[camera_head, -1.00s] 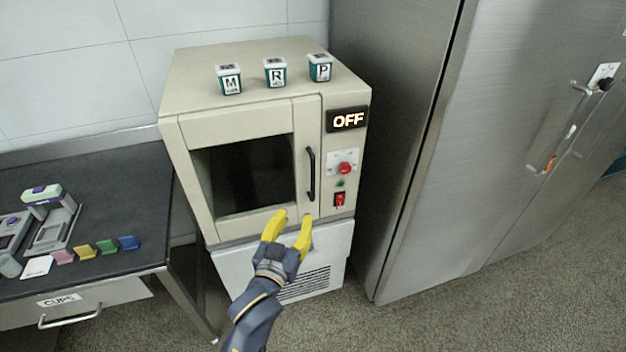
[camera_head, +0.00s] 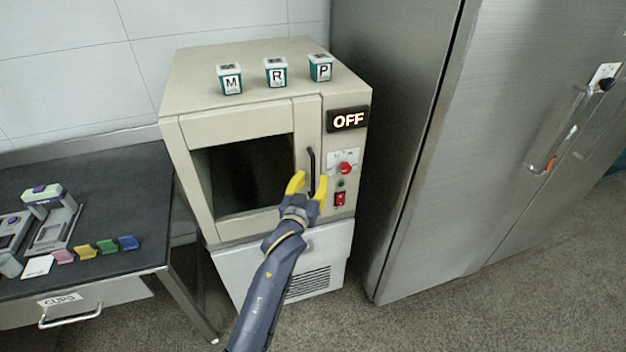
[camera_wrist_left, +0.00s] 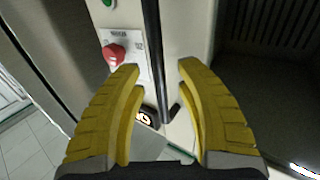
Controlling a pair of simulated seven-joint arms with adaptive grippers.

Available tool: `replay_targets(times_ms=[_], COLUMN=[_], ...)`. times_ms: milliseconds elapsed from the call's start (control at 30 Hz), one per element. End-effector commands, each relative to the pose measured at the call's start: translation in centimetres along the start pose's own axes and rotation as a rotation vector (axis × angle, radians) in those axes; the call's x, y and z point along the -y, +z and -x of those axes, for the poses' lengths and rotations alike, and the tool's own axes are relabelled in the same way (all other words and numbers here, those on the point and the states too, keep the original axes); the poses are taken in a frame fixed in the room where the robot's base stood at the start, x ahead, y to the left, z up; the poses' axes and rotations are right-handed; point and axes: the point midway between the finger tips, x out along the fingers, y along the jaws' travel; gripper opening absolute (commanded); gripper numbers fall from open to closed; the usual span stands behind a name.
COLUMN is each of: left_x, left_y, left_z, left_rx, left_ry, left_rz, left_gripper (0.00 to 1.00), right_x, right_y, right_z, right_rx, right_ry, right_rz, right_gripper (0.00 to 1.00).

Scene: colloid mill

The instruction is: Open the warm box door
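The warm box (camera_head: 255,115) is a beige cabinet with its door (camera_head: 240,132) shut. The door has a dark window and a black vertical handle (camera_head: 311,160) on its right side. My left gripper (camera_head: 309,182) is in front of the handle's lower part, its yellow fingers apart. In the left wrist view the handle (camera_wrist_left: 153,50) runs between the open fingertips (camera_wrist_left: 158,69), with a visible gap to each; the fingers are not closed on it. My right gripper is not in view.
An OFF display (camera_head: 348,119), red knob (camera_head: 345,168) and red switch (camera_head: 340,199) are right of the handle. Cups marked M (camera_head: 230,80), R (camera_head: 275,72) and P (camera_head: 320,68) stand on top. A steel cabinet (camera_head: 420,180) is at right, a dark table (camera_head: 110,190) at left.

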Motion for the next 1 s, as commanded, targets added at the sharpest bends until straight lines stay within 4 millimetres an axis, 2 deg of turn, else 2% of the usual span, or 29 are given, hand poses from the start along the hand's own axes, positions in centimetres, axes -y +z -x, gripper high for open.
replay_targets(times_ms=[167, 500, 800, 1000], left_x=[0.01, 0.02, 0.02, 0.02], left_y=[-0.04, -0.02, 0.00, 0.00], left_z=[-0.75, -0.84, -0.82, -0.82], left_rx=[-0.001, 0.000, 0.000, 0.000], left_ry=[0.000, 0.000, 0.000, 0.000], left_rz=[0.000, 0.000, 0.000, 0.000], left_gripper=[0.35, 0.37, 0.02, 0.00], right_x=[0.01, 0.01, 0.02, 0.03], right_y=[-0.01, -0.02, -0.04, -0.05], right_z=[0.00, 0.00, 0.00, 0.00], right_rx=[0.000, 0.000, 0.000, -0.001], right_ry=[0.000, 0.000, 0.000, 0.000], right_rz=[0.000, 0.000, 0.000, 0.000], right_gripper=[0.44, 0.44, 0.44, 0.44])
